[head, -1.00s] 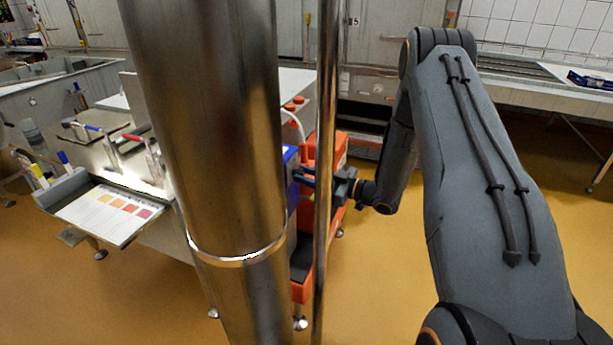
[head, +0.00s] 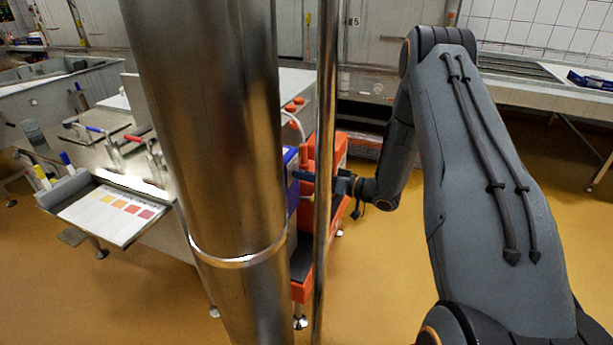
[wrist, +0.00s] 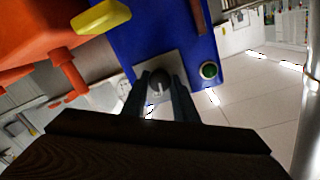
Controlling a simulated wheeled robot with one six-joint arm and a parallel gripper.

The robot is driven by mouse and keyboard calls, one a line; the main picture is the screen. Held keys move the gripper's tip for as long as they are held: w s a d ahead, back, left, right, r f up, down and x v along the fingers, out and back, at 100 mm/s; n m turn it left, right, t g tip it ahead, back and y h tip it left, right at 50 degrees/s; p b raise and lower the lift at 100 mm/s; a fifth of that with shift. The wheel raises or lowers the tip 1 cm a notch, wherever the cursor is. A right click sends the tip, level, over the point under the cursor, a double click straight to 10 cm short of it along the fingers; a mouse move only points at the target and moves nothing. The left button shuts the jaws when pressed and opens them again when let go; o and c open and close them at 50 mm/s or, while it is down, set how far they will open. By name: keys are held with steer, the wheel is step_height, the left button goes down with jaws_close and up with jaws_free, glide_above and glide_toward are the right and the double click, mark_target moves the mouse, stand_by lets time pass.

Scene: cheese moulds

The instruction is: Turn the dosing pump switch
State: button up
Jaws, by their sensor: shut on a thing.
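The dosing pump shows in the wrist view as a blue housing (wrist: 185,40), and its blue side shows in the head view (head: 291,165), partly behind a thick steel column. The switch (wrist: 158,83) is a dark round knob with a light pointer line, on a grey plate (wrist: 183,70) on the housing. My gripper (wrist: 161,90) has one finger on each side of the knob and is shut on it. In the head view my gripper (head: 312,177) reaches the pump from the right, partly hidden by a thin steel post.
A green button (wrist: 209,70) sits right of the switch. A yellow part (wrist: 100,17) and orange parts (wrist: 68,72) are at the left of the wrist view. The thin post (head: 326,130) stands close to my gripper. Yellow floor (head: 380,270) lies open to the right of the pump.

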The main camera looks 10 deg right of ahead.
steer(key=shift+m, duration=1.9)
steer(key=o, duration=1)
steer(key=shift+d, duration=0.1)
steer(key=shift+b+v, duration=0.45)
steer(key=shift+v, duration=3.4)
steer(key=shift+r, duration=0.1)
